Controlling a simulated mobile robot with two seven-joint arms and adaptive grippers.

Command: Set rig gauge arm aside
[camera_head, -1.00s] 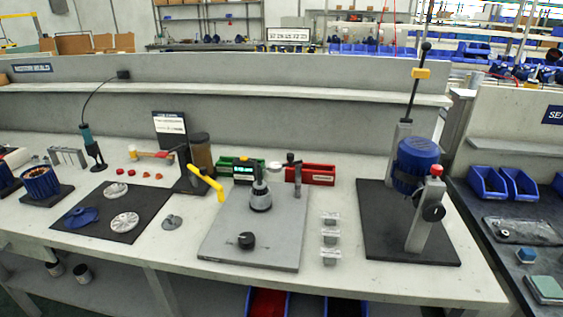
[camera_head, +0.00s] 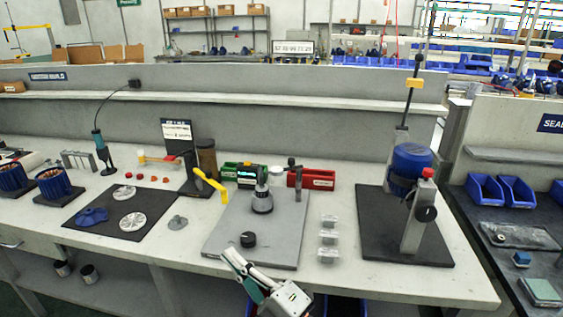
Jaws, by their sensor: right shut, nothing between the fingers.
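The rig is a grey plate (camera_head: 225,235) on the bench. It carries a dark round fixture (camera_head: 262,200), a gauge with a lit green display (camera_head: 248,175), a slim post (camera_head: 298,184) and a black knob (camera_head: 248,240). A yellow arm (camera_head: 210,184) slants out at the rig's back left; I cannot tell exactly how it joins the gauge. My right gripper (camera_head: 230,257) is shut and empty at the plate's front edge, just below the knob. It appears apart from the knob and well short of the yellow arm. My left gripper is out of view.
A press with a blue motor (camera_head: 410,160) stands on a black mat to the right. Small clear-topped pieces (camera_head: 328,238) line the plate's right side. A black mat (camera_head: 85,236) with discs lies left. Green and red bins (camera_head: 318,180) stand behind. Front-left bench is clear.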

